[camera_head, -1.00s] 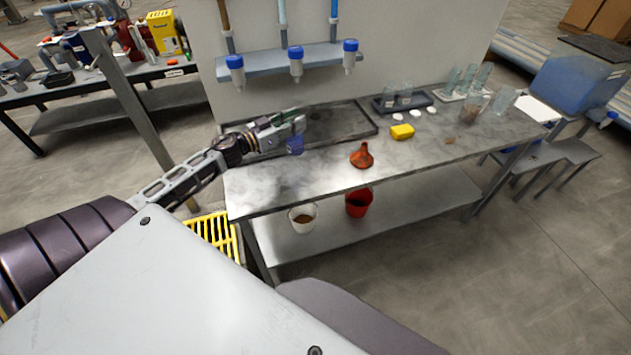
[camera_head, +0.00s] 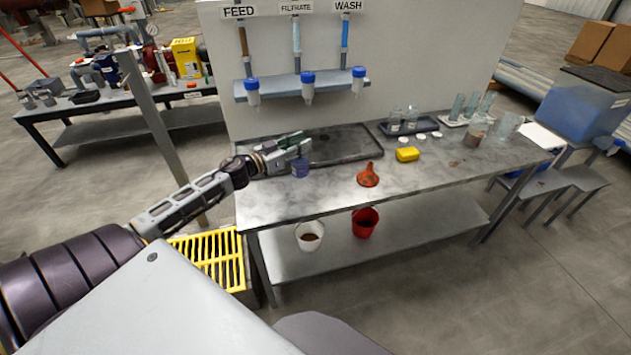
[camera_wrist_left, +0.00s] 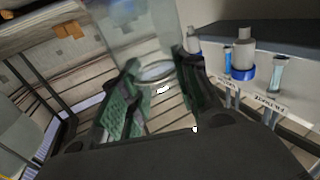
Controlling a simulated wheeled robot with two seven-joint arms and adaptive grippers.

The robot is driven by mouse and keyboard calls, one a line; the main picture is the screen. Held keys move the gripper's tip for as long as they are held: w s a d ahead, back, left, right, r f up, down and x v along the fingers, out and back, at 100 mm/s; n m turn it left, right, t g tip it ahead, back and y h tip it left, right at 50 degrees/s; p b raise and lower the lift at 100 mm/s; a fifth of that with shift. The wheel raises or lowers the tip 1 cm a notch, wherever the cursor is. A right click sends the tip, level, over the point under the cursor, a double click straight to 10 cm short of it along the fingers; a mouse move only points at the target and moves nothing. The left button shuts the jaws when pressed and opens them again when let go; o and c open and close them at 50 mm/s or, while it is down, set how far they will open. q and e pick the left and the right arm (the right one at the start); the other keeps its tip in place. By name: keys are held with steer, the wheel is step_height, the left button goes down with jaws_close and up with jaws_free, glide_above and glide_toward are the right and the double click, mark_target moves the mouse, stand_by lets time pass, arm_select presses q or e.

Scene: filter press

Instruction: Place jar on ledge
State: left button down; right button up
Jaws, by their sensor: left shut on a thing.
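In the left wrist view the jar (camera_wrist_left: 150,40) looks clear, with a round rim between the green finger pads (camera_wrist_left: 150,95). The ledge (camera_head: 335,90) is a grey shelf on the wall panel, above and behind the gripper. Several blue-capped vessels (camera_head: 308,84) are at the ledge. The gripper is apart from the ledge. My right gripper is not in view.
A white bucket (camera_head: 309,237) and a red bucket (camera_head: 365,223) stand on the lower shelf. A grey post (camera_head: 155,125) rises left of the bench.

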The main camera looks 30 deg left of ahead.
mark_target(294, 171)
arm_select(q)
steer(key=shift+f+b, duration=0.35)
steer(key=shift+f, duration=2.45)
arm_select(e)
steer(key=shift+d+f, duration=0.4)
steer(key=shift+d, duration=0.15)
arm_select(q)
steer(key=shift+f, duration=1.6)
steer(key=shift+f+b, duration=0.3)
steer(key=shift+f, duration=0.2)
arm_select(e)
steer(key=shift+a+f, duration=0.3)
arm_select(q)
steer(key=shift+f, duration=0.1)
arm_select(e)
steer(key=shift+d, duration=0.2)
arm_select(q)
steer(key=c, duration=1.1)
jaws_free()
steer(key=shift+o, duration=0.2)
